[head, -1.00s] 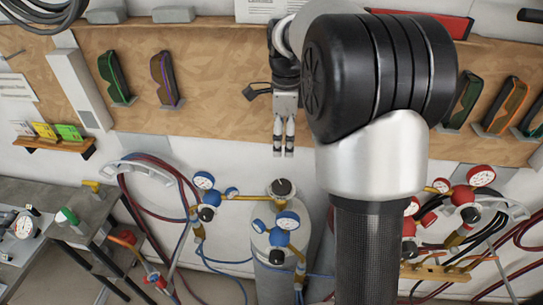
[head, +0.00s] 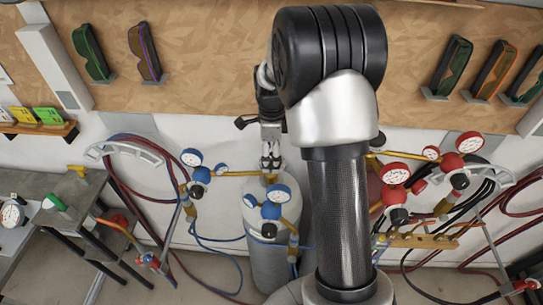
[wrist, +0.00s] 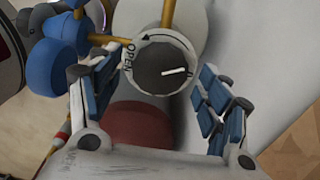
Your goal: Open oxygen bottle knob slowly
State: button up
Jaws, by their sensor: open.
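A round knob (wrist: 165,68) with a dark face, a white pointer mark and a pale rim marked "OPEN" with an arrow shows in the wrist view. My gripper (wrist: 152,78) is open, with one finger left of the knob and one right of it; the right finger stands clear of it. In the head view my gripper (head: 271,161) is directly above the top of the grey bottle (head: 265,255) and hides the knob there. Blue-backed gauges (head: 278,195) hang on the bottle's front. I cannot tell whether any finger touches the knob.
Another blue gauge set (head: 192,158) is left of the bottle and red gauges (head: 395,173) are to the right. Hoses (head: 125,190) hang on both sides. A grey table (head: 70,200) stands at left. Goggles (head: 145,52) hang on the wall board.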

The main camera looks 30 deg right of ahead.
jog(key=shift+f, duration=0.3)
jog(key=shift+c, duration=0.3)
jog(key=c, duration=1)
